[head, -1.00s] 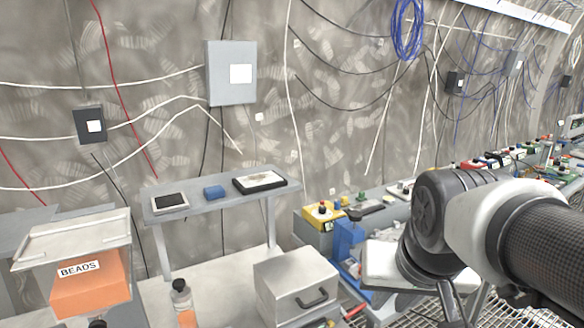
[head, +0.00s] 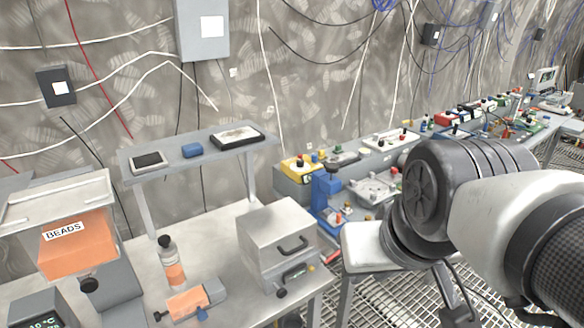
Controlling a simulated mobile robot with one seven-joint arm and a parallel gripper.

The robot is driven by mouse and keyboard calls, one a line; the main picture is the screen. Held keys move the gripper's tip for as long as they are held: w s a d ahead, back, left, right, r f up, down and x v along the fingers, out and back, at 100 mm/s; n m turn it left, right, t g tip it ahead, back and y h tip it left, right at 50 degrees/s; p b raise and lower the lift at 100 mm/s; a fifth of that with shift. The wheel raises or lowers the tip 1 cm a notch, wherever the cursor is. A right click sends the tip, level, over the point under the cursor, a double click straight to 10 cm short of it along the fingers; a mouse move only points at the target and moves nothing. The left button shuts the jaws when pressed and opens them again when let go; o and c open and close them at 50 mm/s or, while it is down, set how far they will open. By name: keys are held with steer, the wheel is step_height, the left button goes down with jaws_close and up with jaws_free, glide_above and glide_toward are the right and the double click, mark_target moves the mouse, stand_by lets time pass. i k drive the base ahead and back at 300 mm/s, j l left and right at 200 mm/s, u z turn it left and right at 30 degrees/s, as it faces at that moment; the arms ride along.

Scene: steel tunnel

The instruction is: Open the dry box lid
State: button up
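No box in the head view is marked as the dry box, so I cannot tell for sure which it is. A grey metal box (head: 272,236) with a dark handle (head: 292,246) on its front stands on the bench; its top looks shut. At the left, a clear-walled box with orange contents (head: 75,254) and a "BEADS" label has a flat grey lid (head: 55,200) lying closed on top. My arm reaches in from the right, apart from both boxes. I see no gripper fingers.
A bottle (head: 171,262) and an orange-and-grey item (head: 192,300) stand between the two boxes. A raised shelf (head: 215,153) behind carries small flat items. A long bench at the right is crowded with devices (head: 379,187). Metal grating (head: 400,295) covers the floor.

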mark_target(271, 235)
steer(key=i+l+u, duration=0.1)
steer(key=i+u, duration=0.15)
steer(key=u, duration=0.2)
steer(key=i+l+u, duration=0.15)
steer(key=u, duration=0.3)
steer(key=l, duration=0.3)
steer(key=i+j, duration=0.1)
steer(key=j, duration=0.15)
